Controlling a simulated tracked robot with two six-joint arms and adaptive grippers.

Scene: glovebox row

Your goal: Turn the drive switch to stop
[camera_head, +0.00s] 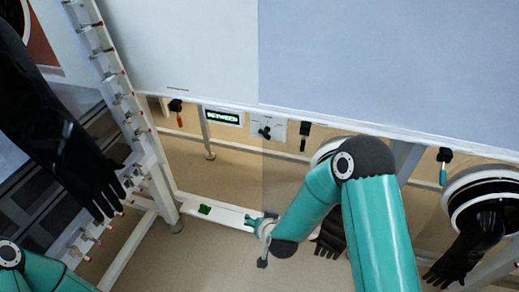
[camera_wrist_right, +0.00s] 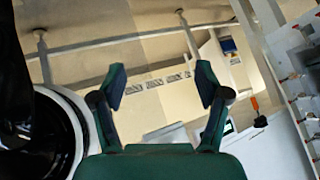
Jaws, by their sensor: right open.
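The drive switch (camera_head: 265,132) is a dark knob on a pale square plate under the edge of the white panel in the head view. The knob looks tilted, and its marks are too small to read. A small display (camera_head: 223,117) left of it has green letters that seem to read "BETWEEN". My right gripper (camera_wrist_right: 162,84) is open and empty in the wrist view. The switch cannot be made out in the wrist view. My left gripper is out of view.
Black gloves hang at the left (camera_head: 62,140) and lower right (camera_head: 470,245). Handled clamps flank the switch, one red-tipped (camera_head: 176,111), one dark (camera_head: 304,135). A white frame post (camera_head: 125,100) stands at the left.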

